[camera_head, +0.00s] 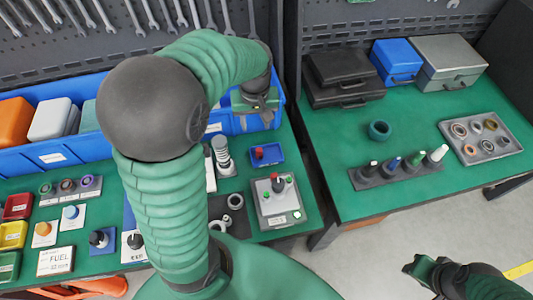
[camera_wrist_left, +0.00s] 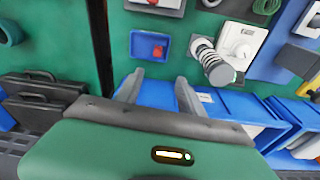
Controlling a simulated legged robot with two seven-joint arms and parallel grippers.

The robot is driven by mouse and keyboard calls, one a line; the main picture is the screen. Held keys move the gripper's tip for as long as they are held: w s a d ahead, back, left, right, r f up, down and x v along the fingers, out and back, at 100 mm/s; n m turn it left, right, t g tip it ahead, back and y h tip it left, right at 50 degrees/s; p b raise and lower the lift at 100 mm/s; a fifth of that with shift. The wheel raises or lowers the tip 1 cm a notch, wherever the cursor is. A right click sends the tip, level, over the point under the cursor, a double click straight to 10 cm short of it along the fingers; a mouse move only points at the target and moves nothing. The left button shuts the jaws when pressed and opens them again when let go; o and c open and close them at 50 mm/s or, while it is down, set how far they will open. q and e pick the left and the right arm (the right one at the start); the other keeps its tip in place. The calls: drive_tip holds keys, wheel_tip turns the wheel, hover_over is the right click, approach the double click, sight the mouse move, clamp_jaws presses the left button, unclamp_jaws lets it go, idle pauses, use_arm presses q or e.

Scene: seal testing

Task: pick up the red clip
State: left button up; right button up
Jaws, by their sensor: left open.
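A small red piece (camera_head: 259,153), which looks like the red clip, lies in a small blue tray (camera_head: 273,159) on the left green bench. In the left wrist view the red piece (camera_wrist_left: 158,52) and its tray (camera_wrist_left: 138,47) are just beyond my fingertips. My left gripper (camera_head: 262,118) hangs over the front right end of the long blue bin, behind the small tray. Its two fingers are apart and empty in the left wrist view (camera_wrist_left: 158,83). My right gripper (camera_head: 418,268) is at the lower right over the floor, away from both benches; its jaw opening is unclear.
A grey box with knobs (camera_head: 281,202) stands in front of the small tray. A ribbed cylinder (camera_head: 222,156) stands left of it. The long blue bin (camera_head: 85,151) runs along the back. The right bench holds black cases (camera_head: 345,78) and a peg rack (camera_head: 400,170).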

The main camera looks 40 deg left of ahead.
use_arm(q)
approach(259, 149)
drive_tip(key=f, duration=0.2)
drive_tip(key=f+b, duration=0.1)
drive_tip(key=f, duration=0.2)
drive_tip(key=a+f, duration=0.1)
drive_tip(key=f, duration=0.2)
drive_tip(key=shift+w+f, duration=0.1)
drive_tip(key=shift+w, duration=0.15)
drive_tip(key=shift+w+d+f, duration=0.1)
drive_tip(key=shift+f, duration=0.15)
drive_tip(key=shift+d, duration=0.2)
drive_tip(key=shift+r, duration=0.1)
drive_tip(key=c, duration=0.4)
drive_tip(key=shift+a, duration=0.3)
clamp_jaws()
drive_tip(key=shift+d, duration=0.1)
use_arm(e)
drive_tip(key=shift+w+d+f, duration=0.1)
drive_tip(key=shift+d+f, duration=0.4)
drive_tip(key=shift+f, duration=0.3)
